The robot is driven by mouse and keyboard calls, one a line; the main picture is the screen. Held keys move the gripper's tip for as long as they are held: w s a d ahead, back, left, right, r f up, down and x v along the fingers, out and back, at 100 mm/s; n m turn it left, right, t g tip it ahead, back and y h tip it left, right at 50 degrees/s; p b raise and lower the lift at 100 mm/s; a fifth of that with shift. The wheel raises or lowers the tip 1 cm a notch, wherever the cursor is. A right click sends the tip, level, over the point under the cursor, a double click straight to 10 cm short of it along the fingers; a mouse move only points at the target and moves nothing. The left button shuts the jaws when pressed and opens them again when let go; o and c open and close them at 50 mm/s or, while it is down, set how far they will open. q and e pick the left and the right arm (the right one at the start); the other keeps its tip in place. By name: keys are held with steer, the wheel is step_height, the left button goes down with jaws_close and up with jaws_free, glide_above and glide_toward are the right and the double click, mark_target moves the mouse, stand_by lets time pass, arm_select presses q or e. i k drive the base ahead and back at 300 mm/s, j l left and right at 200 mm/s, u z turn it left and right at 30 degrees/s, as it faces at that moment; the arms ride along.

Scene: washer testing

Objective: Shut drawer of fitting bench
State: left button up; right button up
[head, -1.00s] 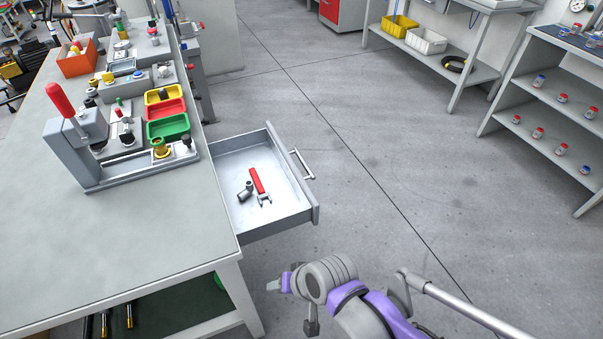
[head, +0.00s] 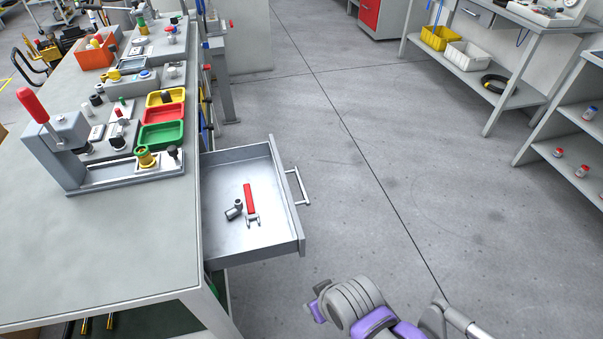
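The fitting bench (head: 110,240) has a grey top and fills the left of the head view. Its drawer (head: 288,252) stands pulled out from the bench's right side, over the floor. A bar handle (head: 300,187) is on the drawer's outer front. Inside the drawer lie a red-handled wrench (head: 249,204) and a small grey pipe fitting (head: 235,210). Purple and grey parts of my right arm show at the bottom, below and right of the drawer and apart from it in the picture. I make out no fingers of my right gripper. My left gripper is not in view.
On the bench stand a fixture with a red lever (head: 33,105) and yellow, red and green bins (head: 161,135). Open grey floor (head: 400,190) lies right of the drawer. Shelving (head: 560,130) stands at the right, and a red-fronted cabinet (head: 370,14) at the back.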

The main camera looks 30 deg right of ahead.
mark_target(227, 244)
steer(key=i+l, duration=0.1)
steer(key=l, duration=0.45)
steer(key=i+l, duration=0.1)
steer(key=l, duration=0.45)
steer(key=k+l, duration=0.3)
steer(key=i+l+u, duration=0.1)
steer(key=i+l, duration=0.1)
steer(key=l, duration=0.1)
